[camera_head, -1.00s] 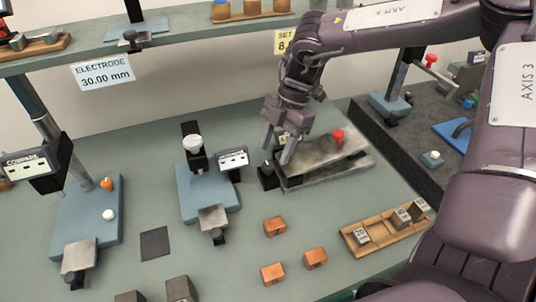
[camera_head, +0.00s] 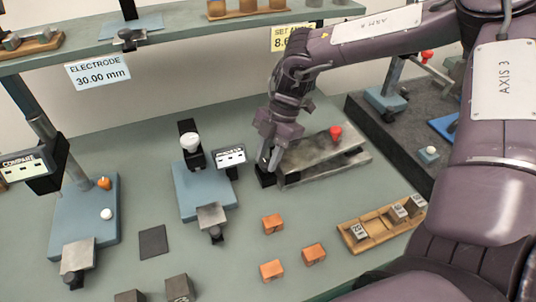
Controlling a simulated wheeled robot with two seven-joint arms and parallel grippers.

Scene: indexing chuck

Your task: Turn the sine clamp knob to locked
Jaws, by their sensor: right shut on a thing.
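The sine plate (camera_head: 318,160) is a grey metal bar, tilted over a flat base, at the middle right of the bench. A round red knob (camera_head: 336,131) stands on its upper face. A small black block (camera_head: 265,179) sits at the plate's left end, with the dark clamp knob on top. My right gripper (camera_head: 268,164) is pointed down over this block, with its fingers closed around the clamp knob. The fingers mostly hide the knob, so its lock position cannot be read. My left gripper is not in view.
Orange blocks (camera_head: 272,223) lie in front of the sine plate. A wooden tray (camera_head: 373,238) with grey marked blocks is at the right front. A blue gauge stand (camera_head: 190,196) is to the left. A shelf (camera_head: 175,35) crosses behind.

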